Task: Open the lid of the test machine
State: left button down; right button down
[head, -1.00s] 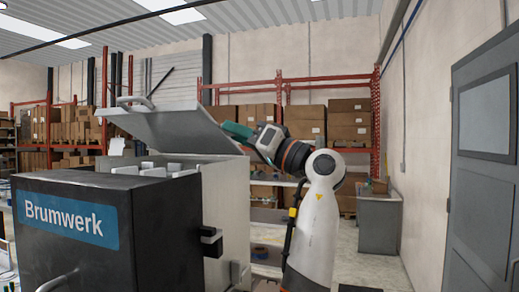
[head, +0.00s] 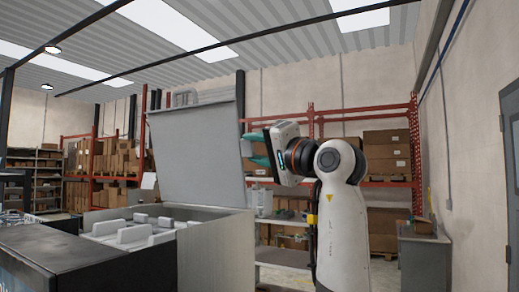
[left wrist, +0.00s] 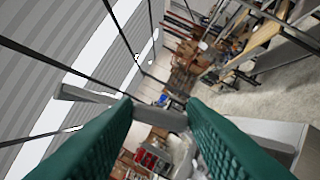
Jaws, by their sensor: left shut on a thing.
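The test machine is a light grey box (head: 217,250) at the lower left in the head view, its top open with several white blocks inside. Its grey lid (head: 197,152) stands steeply raised above the box, close to upright. A handle (head: 186,97) shows at the lid's top edge. My left gripper (head: 252,154), with green fingers, is at the right edge of the lid and shut on it. In the left wrist view a grey bar-like part of the lid (left wrist: 160,116) passes between the two green fingers. My right gripper is not in view.
A dark cabinet (head: 100,262) stands at the front left beside the box. Red racks with cardboard boxes (head: 385,150) line the back. A grey cabinet (head: 424,258) and a grey door edge (head: 510,150) are at the right.

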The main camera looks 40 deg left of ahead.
pick_arm(q)
jog(key=shift+w+a+r+p, duration=0.15)
jog(key=shift+w+p, duration=0.15)
jog(key=shift+w, duration=0.15)
jog(key=shift+w+a+r+p, duration=0.15)
jog(key=shift+w+p, duration=0.15)
jog(key=shift+w, duration=0.15)
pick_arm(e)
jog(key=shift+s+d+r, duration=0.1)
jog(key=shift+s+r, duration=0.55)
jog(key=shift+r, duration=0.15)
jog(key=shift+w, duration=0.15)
pick_arm(q)
jog(key=c, duration=0.9)
grip_release()
jog(key=shift+d+f, duration=0.15)
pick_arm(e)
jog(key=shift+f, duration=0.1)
